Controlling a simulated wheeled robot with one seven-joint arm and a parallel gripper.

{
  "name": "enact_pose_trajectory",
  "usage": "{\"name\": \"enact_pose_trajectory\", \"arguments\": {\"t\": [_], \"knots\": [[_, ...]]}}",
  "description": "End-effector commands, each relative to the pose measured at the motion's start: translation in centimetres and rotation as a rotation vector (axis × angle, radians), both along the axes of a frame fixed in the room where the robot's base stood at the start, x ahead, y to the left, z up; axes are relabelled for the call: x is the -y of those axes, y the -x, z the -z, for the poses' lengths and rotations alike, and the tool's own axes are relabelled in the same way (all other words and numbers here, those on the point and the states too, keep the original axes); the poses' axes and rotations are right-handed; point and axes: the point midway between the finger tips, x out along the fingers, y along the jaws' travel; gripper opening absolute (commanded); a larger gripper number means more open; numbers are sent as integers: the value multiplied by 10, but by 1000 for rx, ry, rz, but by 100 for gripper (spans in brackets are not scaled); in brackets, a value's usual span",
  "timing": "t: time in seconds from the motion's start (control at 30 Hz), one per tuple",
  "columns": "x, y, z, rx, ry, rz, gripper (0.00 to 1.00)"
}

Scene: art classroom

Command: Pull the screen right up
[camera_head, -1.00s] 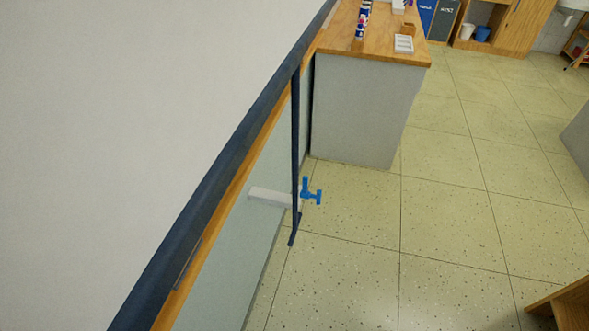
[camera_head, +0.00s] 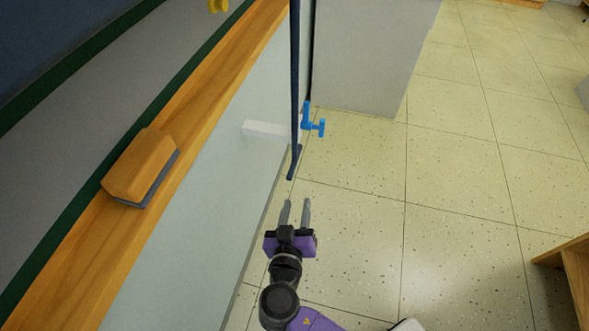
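The white screen seen earlier does not show in the current view. A dark blue surface (camera_head: 55,42) fills the upper left corner; I cannot tell whether it is part of the screen or of the board behind. My gripper (camera_head: 296,212) is low in the middle, its two grey fingers pointing up the picture with a gap between them. It is open and nothing shows between the fingers. A thin dark blue upright post (camera_head: 295,80) with a short crosspiece at its lower end stands just beyond the fingertips in the picture; its top is out of view.
A wooden ledge (camera_head: 75,255) runs along the left wall with a wood-backed eraser (camera_head: 143,165) on it. A blue tap-like piece (camera_head: 313,122) sits behind the post. A grey cabinet (camera_head: 365,55) stands beyond, and a wooden piece (camera_head: 575,275) at lower right.

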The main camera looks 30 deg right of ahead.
Motion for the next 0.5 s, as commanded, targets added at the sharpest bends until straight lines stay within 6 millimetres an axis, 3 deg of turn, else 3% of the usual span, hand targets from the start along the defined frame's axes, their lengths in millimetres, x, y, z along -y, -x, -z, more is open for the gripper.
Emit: {"name": "enact_pose_trajectory", "arguments": {"t": [0.1, 0.23, 0.5], "knots": [[-4, -26, -23, 125, 44, 68, 36], [-6, -37, -43, 211, 67, 111, 36], [5, -51, -52, 246, 77, 131, 36]]}}
